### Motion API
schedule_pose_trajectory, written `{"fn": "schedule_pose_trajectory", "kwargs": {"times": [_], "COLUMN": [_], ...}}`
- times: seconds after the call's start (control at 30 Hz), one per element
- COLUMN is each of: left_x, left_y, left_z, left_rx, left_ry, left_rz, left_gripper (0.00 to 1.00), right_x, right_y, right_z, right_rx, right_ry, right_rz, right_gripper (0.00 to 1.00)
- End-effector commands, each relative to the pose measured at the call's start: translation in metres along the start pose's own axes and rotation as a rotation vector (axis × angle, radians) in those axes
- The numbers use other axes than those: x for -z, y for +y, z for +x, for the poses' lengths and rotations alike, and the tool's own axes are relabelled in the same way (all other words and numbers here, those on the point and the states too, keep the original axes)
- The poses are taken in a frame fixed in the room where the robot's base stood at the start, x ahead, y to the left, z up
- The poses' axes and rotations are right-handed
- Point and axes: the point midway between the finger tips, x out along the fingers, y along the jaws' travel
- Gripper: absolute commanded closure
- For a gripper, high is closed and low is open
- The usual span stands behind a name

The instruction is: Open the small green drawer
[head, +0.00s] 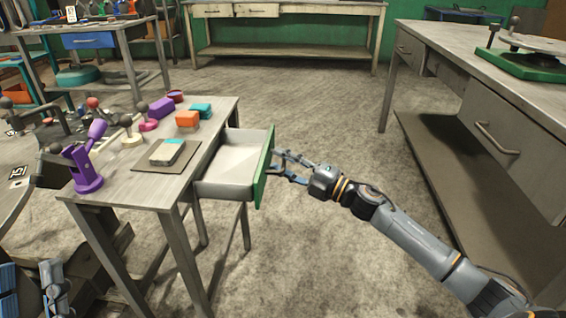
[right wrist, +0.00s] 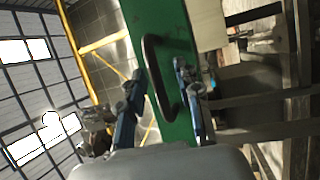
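The small green drawer (head: 230,170) is pulled well out of the side of the small wooden table (head: 125,187); its inside looks empty. Its green front (right wrist: 178,60) carries a dark bar handle (right wrist: 152,75), seen in the right wrist view. My right gripper (head: 284,167) is at the outer side of the green front. In the right wrist view its two fingers (right wrist: 160,95) stand apart, one on each side of the handle, with gaps visible. My left gripper (head: 55,285) is low at the bottom left, partly cut off; its fingers are unclear.
On the small table lie a dark mat (head: 150,168) with a small box, a purple clamp-like thing (head: 88,165) and several coloured blocks. A large workbench (head: 500,85) with a metal-handled drawer stands at the right. Open concrete floor (head: 320,110) lies between them.

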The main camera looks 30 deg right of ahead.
Motion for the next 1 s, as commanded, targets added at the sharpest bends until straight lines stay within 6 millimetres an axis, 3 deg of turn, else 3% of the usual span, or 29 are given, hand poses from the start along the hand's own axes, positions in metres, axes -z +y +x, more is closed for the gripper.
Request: {"fn": "schedule_pose_trajectory", "kwargs": {"times": [0.27, 0.7, 1.0], "left_x": [-0.001, -0.001, 0.000], "left_y": [-0.001, -0.001, -0.001], "left_z": [0.000, 0.000, 0.000], "left_rx": [0.001, 0.000, 0.000], "left_ry": [-0.003, -0.002, -0.001], "left_rz": [0.002, 0.002, 0.002], "left_gripper": [0.60, 0.60, 0.60], "right_x": [-0.001, 0.000, 0.000], "right_y": [0.000, -0.002, -0.001], "right_z": [-0.009, -0.086, -0.117], "right_rx": [0.000, 0.003, 0.000], "right_ry": [-0.002, -0.003, -0.001], "right_rz": [0.002, 0.003, 0.002], "right_gripper": [0.66, 0.66, 0.66]}}
